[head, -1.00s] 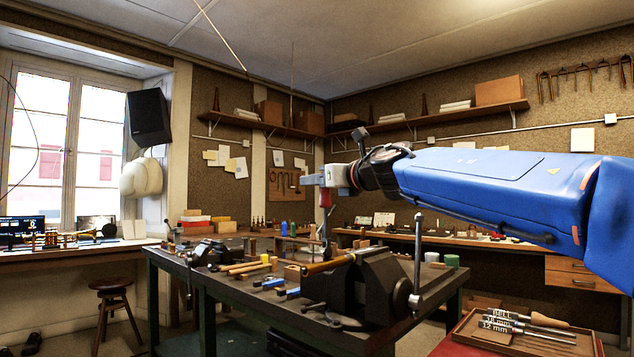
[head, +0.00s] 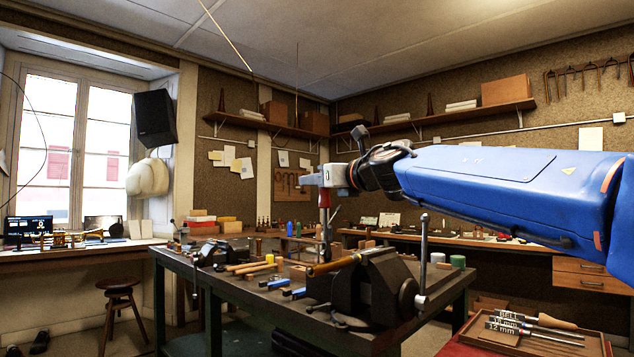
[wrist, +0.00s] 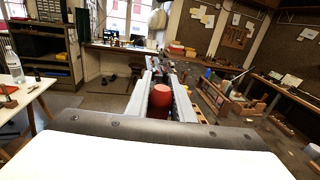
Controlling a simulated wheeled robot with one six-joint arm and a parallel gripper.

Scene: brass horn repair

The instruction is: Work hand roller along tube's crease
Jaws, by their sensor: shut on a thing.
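My gripper (head: 322,178) is shut on the red handle of the hand roller (head: 324,197), which hangs upright below the jaws. In the wrist view, the end of the red handle (wrist: 160,97) shows between my two fingers. The roller's lower end is down by the brass tube (head: 333,266); it looks close to or on the tube, but contact is too small to tell. The tube lies sideways at the dark vise (head: 372,287) on the bench. The crease cannot be made out.
The bench (head: 230,290) also carries wooden-handled tools (head: 250,267) and blue-handled pieces (head: 278,284) left of the vise. The vise's upright bar (head: 423,252) stands under my arm. A wooden tray of tools (head: 535,335) sits at the lower right.

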